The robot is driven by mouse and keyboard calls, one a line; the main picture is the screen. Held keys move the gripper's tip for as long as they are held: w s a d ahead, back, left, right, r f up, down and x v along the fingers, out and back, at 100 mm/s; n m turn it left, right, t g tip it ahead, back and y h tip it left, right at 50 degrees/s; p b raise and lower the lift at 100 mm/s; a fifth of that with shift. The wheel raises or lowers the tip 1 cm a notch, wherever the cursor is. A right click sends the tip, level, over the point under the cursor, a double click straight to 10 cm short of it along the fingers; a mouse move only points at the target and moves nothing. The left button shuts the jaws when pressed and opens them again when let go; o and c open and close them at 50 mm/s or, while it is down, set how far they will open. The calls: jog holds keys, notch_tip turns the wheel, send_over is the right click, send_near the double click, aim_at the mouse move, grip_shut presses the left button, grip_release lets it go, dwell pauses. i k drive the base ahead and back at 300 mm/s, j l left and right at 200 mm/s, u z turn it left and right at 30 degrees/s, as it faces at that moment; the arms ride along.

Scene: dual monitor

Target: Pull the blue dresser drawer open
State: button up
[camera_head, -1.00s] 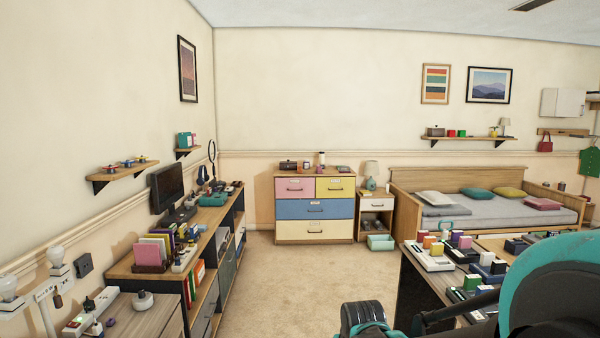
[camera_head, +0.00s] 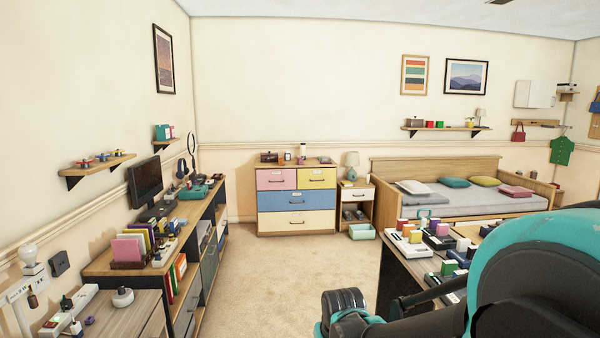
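The dresser (camera_head: 297,232) stands against the far wall, well ahead of me across the carpet. My teal and black arm fills the lower right. Its dark, teal-edged end part (camera_head: 346,308) is at the bottom centre, far from the dresser. My gripper's fingertips cannot be made out.
Open carpet (camera_head: 270,270) lies between me and the dresser. A long cabinet (camera_head: 205,250) with a monitor lines the left wall. A table (camera_head: 395,266) crowded with small items stands at the right. A nightstand (camera_head: 368,198) and daybed (camera_head: 465,218) are right of the dresser.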

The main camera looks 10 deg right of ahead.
aim_at(300, 200)
jog(key=i+z, duration=0.3)
jog(key=i, duration=3.95)
jog(key=i+j+z, duration=0.2)
jog(key=i, duration=1.55)
jog(key=i+z, duration=0.2)
